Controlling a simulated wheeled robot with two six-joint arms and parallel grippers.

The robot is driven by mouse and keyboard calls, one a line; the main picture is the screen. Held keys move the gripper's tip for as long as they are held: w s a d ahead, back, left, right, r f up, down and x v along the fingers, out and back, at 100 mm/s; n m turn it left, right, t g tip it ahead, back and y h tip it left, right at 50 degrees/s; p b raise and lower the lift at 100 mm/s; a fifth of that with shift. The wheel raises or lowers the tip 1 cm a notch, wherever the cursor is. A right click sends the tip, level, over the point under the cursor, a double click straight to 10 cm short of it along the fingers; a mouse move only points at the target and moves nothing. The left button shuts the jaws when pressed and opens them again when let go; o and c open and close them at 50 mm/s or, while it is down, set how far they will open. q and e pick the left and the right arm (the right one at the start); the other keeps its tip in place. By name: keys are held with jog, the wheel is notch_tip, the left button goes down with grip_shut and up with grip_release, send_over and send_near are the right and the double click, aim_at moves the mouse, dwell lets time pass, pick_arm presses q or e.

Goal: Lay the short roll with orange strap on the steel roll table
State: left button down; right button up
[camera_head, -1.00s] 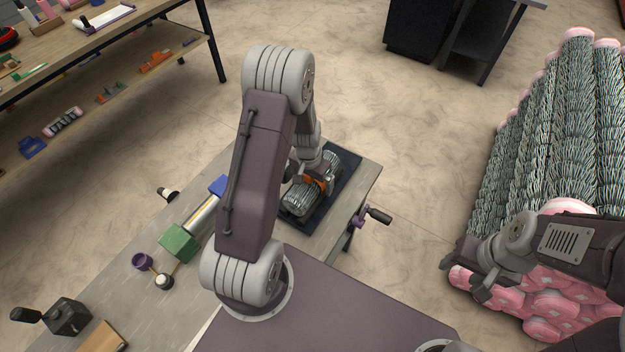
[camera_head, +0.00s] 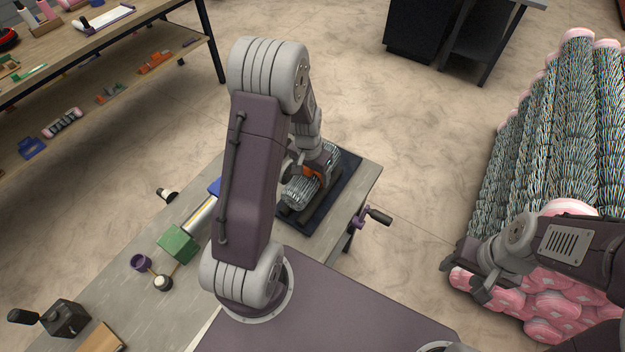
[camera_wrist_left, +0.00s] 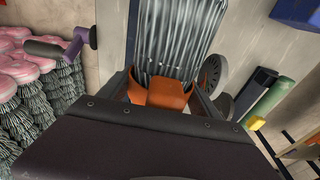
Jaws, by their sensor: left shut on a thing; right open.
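The short roll (camera_head: 299,190) is a bundle of silvery wire with an orange strap (camera_head: 312,171) around it. My left gripper (camera_head: 309,172) is shut on the roll at the strap. The wrist view shows the roll (camera_wrist_left: 180,40) and the strap (camera_wrist_left: 160,93) between the fingers. The roll is over a dark tray (camera_head: 336,207) with dark rails, seemingly just above it. The tray lies on a grey-topped table (camera_head: 368,182), which looks like the steel roll table. My arm hides part of the table. My right gripper (camera_head: 481,286) is open and empty at the right.
A green block (camera_head: 177,243), a silver rod (camera_head: 202,216) and a purple cup (camera_head: 141,262) are left of my arm. A crank handle (camera_head: 378,215) sticks out at the table's right edge. Many pink-ended wire rolls (camera_head: 555,130) are stacked at the right.

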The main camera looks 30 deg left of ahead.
pick_arm(q)
jog(key=w+d+r+b, duration=0.1)
jog(key=w+d+r, duration=0.4)
jog(key=d, duration=0.5)
notch_tip(320, 180, up, 2)
jog(key=shift+d+r, duration=0.1)
jog(key=shift+d, duration=0.15)
